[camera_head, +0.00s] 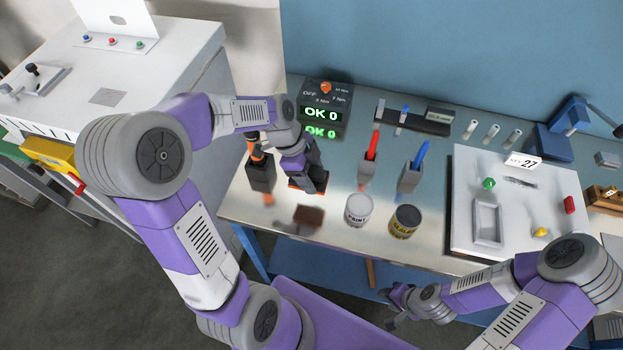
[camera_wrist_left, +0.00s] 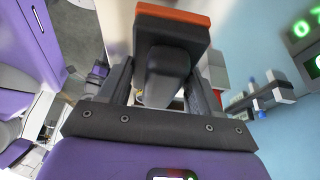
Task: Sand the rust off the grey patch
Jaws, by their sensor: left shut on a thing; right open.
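A small flat grey patch (camera_head: 107,97) lies on the white top of the cabinet at the left; rust on it is too small to tell. My left gripper (camera_head: 301,172) is shut on a dark sanding block (camera_head: 313,183) with an orange-red face, held above the workbench. In the left wrist view the block (camera_wrist_left: 172,28) sits between the fingers, its orange edge away from the palm. The gripper is well to the right of the patch. A brown mark shows on the shiny bench below it, perhaps a reflection. My right gripper (camera_head: 394,306) is open and empty before the bench.
The workbench (camera_head: 335,238) carries an orange-handled tool in a black holder (camera_head: 260,176), red (camera_head: 371,146) and blue (camera_head: 420,155) tools in holders, a paint can (camera_head: 358,209), a sealer can (camera_head: 404,221) and a display (camera_head: 322,107). A white board (camera_head: 470,235) lies right.

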